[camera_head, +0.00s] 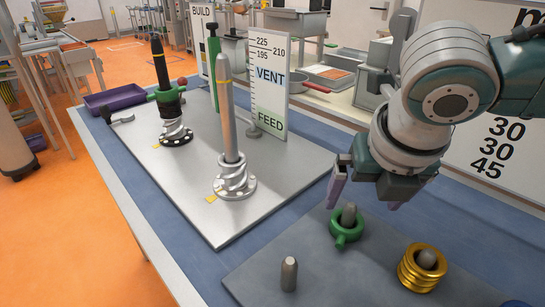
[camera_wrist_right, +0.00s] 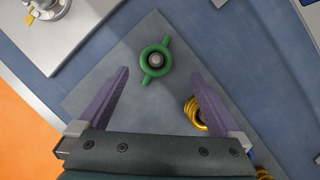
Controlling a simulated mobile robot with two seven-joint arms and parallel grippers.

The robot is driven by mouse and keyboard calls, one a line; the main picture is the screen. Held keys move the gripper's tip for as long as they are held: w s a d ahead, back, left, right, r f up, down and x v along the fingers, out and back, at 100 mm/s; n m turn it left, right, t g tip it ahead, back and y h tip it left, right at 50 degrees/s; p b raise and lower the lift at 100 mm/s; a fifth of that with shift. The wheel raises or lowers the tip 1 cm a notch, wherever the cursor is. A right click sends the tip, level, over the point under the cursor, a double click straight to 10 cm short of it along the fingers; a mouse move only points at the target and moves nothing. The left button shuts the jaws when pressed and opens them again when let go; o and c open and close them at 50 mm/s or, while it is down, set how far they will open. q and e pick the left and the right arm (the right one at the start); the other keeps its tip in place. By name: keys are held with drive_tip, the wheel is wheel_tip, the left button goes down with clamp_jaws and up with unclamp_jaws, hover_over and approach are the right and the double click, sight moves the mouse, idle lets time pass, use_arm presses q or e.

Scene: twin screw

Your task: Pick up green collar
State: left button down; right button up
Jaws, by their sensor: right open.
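The green collar (camera_head: 346,228) is a ring with two small lugs, around a short grey peg (camera_head: 349,212) on a grey plate. In the right wrist view the collar (camera_wrist_right: 156,60) lies ahead of the open fingers, roughly centred between them, with the peg (camera_wrist_right: 156,59) in its hole. My right gripper (camera_head: 362,190) is open and empty, with purple fingers, above the collar in the head view; its fingers (camera_wrist_right: 161,95) are well apart in the wrist view. My left gripper is not in view.
Gold rings (camera_head: 422,272) sit around a peg to the right of the collar. A bare peg (camera_head: 289,273) stands to the left. A metal plate (camera_head: 225,222) bears two tall posts with spiral bases. A white sign (camera_head: 270,85) and a purple tray (camera_head: 115,98) stand behind.

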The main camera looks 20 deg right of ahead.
sight(352, 215)
drive_tip(key=x, duration=0.4)
drive_tip(key=b+x, duration=0.1)
drive_tip(key=x, duration=0.2)
drive_tip(key=shift+a, duration=0.35)
clamp_jaws()
idle(0.5)
